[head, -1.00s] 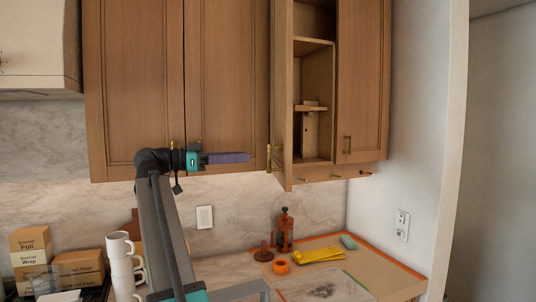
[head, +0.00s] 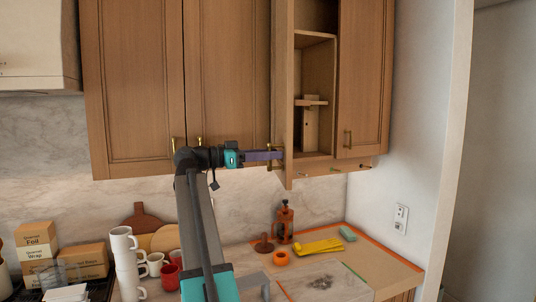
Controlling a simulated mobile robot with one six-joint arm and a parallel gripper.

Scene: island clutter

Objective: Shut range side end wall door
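One wooden upper cabinet door (head: 282,60) stands open and is seen almost edge-on, sticking out toward me. Its brass handle (head: 269,160) is low on the face that looks left. Behind it the cabinet interior (head: 317,80) shows shelves. My gripper (head: 279,155) comes in from the left, with its purple fingers level with the handle. The fingers overlap the handle and the door's lower part in the picture. Whether they touch the door, and how far apart they are, I cannot tell.
The right door (head: 362,80) and the two left doors (head: 133,80) (head: 226,70) look shut. Below, the counter holds stacked white mugs (head: 124,262), boxes (head: 82,262), a red mug (head: 171,276), an orange tape roll (head: 281,258) and a yellow item (head: 318,247). A range hood (head: 35,50) is at far left.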

